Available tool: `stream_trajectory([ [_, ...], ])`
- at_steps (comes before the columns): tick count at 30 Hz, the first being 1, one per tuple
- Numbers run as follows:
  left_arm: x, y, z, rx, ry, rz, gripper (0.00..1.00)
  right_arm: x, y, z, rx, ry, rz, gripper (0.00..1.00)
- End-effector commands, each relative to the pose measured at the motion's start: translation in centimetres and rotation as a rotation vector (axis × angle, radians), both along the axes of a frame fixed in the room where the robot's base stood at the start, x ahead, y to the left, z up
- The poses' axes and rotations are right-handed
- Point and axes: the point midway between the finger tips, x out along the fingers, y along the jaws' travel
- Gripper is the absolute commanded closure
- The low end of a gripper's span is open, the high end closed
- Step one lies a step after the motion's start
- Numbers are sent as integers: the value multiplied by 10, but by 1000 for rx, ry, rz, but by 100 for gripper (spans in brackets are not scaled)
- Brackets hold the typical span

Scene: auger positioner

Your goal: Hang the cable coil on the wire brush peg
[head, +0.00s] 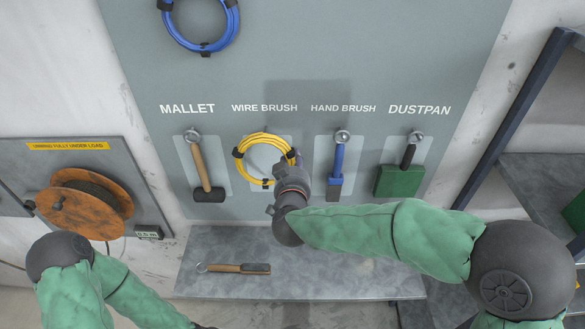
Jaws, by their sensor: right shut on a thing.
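A yellow cable coil (242,160) with dark ties is upright against the tool board, just under the WIRE BRUSH label (264,107). My right gripper (293,162) is shut on the coil's right side. The wire brush peg does not show clearly; the coil's top covers the spot where the neighbouring places have their pegs. I cannot tell whether the coil is around the peg or in front of it. My left arm is at the lower left, and its gripper is outside the picture.
A mallet (205,168), hand brush (338,165) and green dustpan (400,180) hang beside the coil. A blue coil (205,46) hangs above. A wooden-handled brush (236,268) lies on the grey shelf (330,268). An orange reel (84,205) stands at left.

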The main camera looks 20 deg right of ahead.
Motion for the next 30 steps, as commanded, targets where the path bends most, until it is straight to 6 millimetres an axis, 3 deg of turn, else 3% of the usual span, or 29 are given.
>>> stream_trajectory([
  [30,0,0,-22,0,0,0,60,48,-14,-3,0,-4,-1,100],
])
